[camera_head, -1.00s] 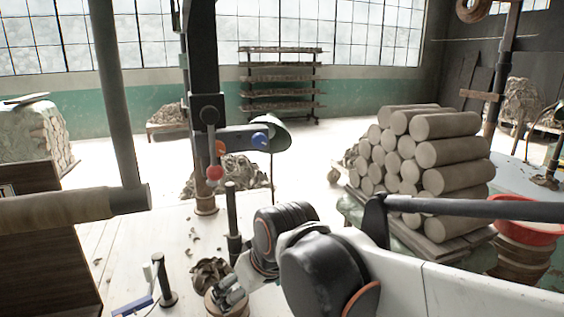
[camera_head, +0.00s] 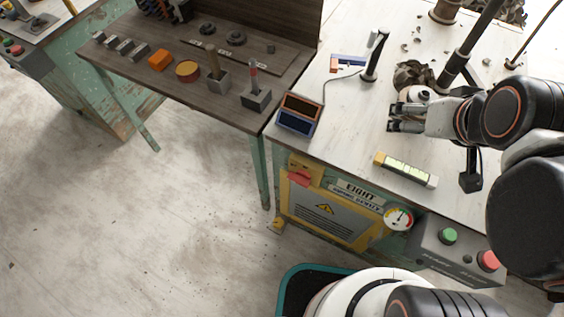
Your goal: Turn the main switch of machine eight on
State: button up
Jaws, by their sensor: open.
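Machine eight's front has a label (camera_head: 360,190) reading "EIGHT". Near its upper left corner is a yellow switch box (camera_head: 309,168) with a red handle (camera_head: 299,178), seen from above at a slant. I cannot tell which position the handle is in. Below the label is a grey panel with a yellow border and a warning triangle (camera_head: 325,209). My gripper (camera_head: 391,117) is open above the white worktop (camera_head: 345,105), up and right of the red handle in the picture and apart from it. No object shows clearly between its fingers.
A gauge (camera_head: 398,218) and a control box with a green button (camera_head: 448,236) and red button (camera_head: 487,261) are on the machine's front. A display box (camera_head: 299,113) and a level (camera_head: 405,170) lie on the worktop. A tool bench (camera_head: 225,103) stands left. Floor at lower left is clear.

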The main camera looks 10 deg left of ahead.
aim_at(301, 178)
jog(key=j+u, duration=0.1)
jog(key=u, duration=0.35)
jog(key=i+j+u, duration=0.1)
jog(key=u, duration=0.35)
jog(key=j+z, duration=0.2)
jog(key=z, duration=0.2)
jog(key=j+z, duration=0.2)
jog(key=z, duration=0.2)
jog(key=j+z, duration=0.25)
jog(key=z, duration=0.15)
jog(key=j+z, duration=0.2)
jog(key=z, duration=0.2)
jog(key=k+j+z, duration=0.2)
jog(key=j, duration=0.5)
jog(key=k+j+z, duration=0.2)
jog(key=k+j, duration=0.2)
jog(key=j, duration=0.25)
jog(key=k+j+z, duration=0.2)
jog(key=k+j, duration=0.2)
jog(key=j, duration=0.2)
jog(key=k+j+z, duration=0.2)
jog(key=k+j, duration=0.2)
jog(key=j, duration=0.15)
jog(key=k+j, duration=0.6)
jog(key=j, duration=0.2)
